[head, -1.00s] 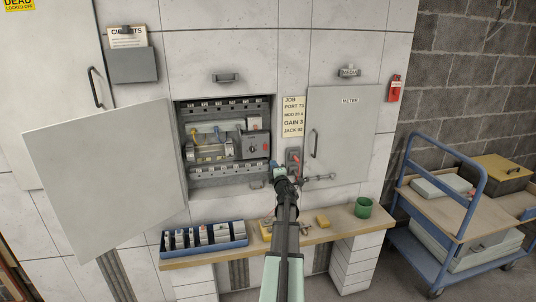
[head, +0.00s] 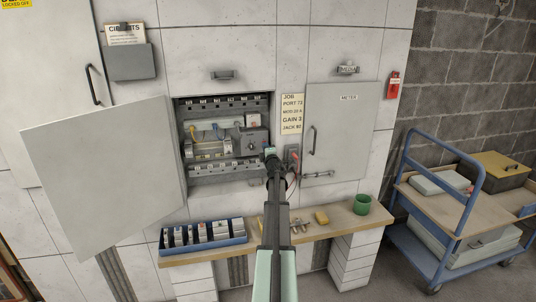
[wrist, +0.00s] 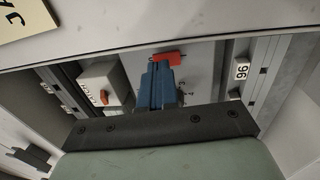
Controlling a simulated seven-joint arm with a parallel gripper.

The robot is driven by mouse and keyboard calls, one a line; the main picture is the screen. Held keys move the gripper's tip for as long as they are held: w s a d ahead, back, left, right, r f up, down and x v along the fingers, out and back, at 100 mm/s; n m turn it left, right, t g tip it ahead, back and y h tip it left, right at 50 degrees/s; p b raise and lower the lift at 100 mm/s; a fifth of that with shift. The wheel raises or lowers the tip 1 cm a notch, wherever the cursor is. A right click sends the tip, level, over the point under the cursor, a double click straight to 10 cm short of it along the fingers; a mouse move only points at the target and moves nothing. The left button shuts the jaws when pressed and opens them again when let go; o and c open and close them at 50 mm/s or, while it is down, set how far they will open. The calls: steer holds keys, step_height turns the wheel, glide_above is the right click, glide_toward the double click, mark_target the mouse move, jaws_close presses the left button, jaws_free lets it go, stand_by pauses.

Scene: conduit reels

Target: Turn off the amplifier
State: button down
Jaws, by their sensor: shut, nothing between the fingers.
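The amplifier (head: 252,141) is a grey module with a dial, on the right inside the open wall cabinet. In the wrist view its grey face (wrist: 202,75) shows small numerals, and a red lever (wrist: 170,58) lies right at my fingertips. My gripper (head: 270,152) is shut and empty at the amplifier's right edge; its blue fingers also show in the wrist view (wrist: 160,82). I cannot tell whether the fingers touch the lever. In the head view my gripper hides the lever.
The open cabinet door (head: 105,180) hangs at left. The job card (head: 292,114) and meter door (head: 345,135) are at right. Below, the shelf (head: 338,222) holds a blue tray (head: 245,235) and a green cup (head: 362,204).

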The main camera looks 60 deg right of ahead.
steer(key=shift+w+d+r, duration=0.1)
steer(key=shift+w+d, duration=0.25)
steer(key=shift+w, duration=0.05)
steer(key=shift+w+d+r, duration=0.45)
steer(key=shift+w+r, duration=0.05)
steer(key=shift+r, duration=0.15)
steer(key=r+v, duration=0.3)
steer(key=v, duration=1.2)
steer(key=shift+s+a, duration=0.1)
